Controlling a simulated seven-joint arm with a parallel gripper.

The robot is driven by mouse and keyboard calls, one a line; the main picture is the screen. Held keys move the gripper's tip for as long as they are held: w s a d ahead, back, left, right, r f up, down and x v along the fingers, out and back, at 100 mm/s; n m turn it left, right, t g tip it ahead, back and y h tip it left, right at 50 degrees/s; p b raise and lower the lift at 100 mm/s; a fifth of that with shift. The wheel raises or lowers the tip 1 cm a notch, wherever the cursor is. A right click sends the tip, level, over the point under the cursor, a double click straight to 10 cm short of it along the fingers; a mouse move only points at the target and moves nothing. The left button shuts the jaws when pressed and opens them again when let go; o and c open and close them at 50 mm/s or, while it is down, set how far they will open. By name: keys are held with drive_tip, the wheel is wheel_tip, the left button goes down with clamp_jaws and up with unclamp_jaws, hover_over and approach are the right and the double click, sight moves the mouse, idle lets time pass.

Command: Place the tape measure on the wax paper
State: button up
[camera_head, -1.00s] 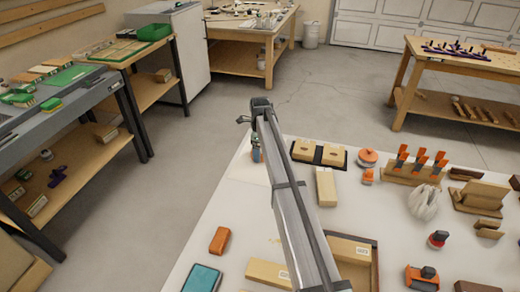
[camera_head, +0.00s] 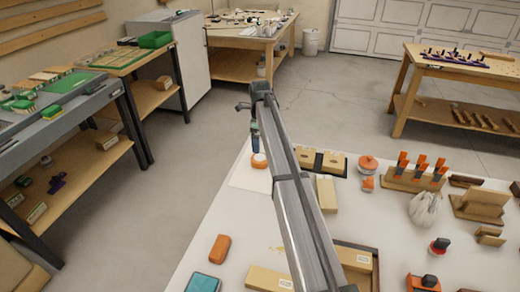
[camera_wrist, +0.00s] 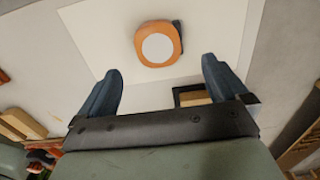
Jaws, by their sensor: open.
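The tape measure (camera_wrist: 158,44) is orange with a round white face and a dark part at its side. It lies on the wax paper (camera_wrist: 95,40), a pale sheet on the white bench top. In the head view the tape measure (camera_head: 259,161) sits near the sheet's far edge, and the wax paper (camera_head: 248,180) is partly hidden by my arm. My gripper (camera_wrist: 161,68) is open and empty, its two blue fingers apart. In the head view my gripper (camera_head: 255,138) hangs just above the tape measure, apparently clear of it.
Wooden blocks on a dark tray (camera_head: 318,160) stand right of my gripper. An orange block (camera_head: 220,248) and a teal box (camera_head: 203,282) lie at the front left. A rack with orange-handled tools (camera_head: 413,179) and a white bag (camera_head: 424,209) stand farther right.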

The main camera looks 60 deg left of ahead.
drive_tip(key=shift+r, duration=1.7)
